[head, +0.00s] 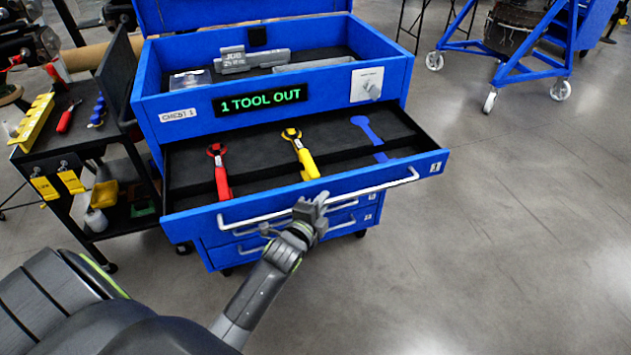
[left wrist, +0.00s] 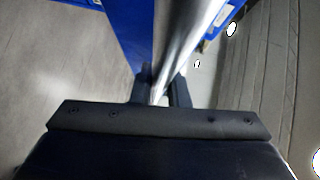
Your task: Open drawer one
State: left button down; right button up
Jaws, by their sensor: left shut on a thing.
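The blue tool chest (head: 180,128) stands in the middle of the head view. Its top drawer, drawer one (head: 402,178), marked "1" at its right front corner, is pulled out. A red-handled tool (head: 221,178) and a yellow-handled tool (head: 303,158) lie in it, beside a blue tool-shaped patch (head: 372,135). My left gripper (head: 312,205) is shut on the drawer's silver handle (head: 375,188), near its middle. In the left wrist view the handle bar (left wrist: 185,40) runs between the fingers (left wrist: 160,88). My right gripper is not in view.
A lit sign (head: 260,99) on the chest reads "1 TOOL OUT". A black cart (head: 82,140) with tools stands close at the chest's left. A blue wheeled stand (head: 515,72) is at the back right. The floor (head: 510,230) right of the chest is clear.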

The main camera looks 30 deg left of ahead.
pick_arm(q)
jog(key=shift+s+d, duration=0.55)
jog(key=shift+d, duration=0.05)
jog(key=c, duration=1.4)
grip_release()
jog(key=s+d+r+b, duration=0.1)
jog(key=s+r+b, duration=0.1)
jog(key=s, duration=1.5)
jog(key=shift+r+b, duration=0.2)
jog(key=shift+b, duration=0.1)
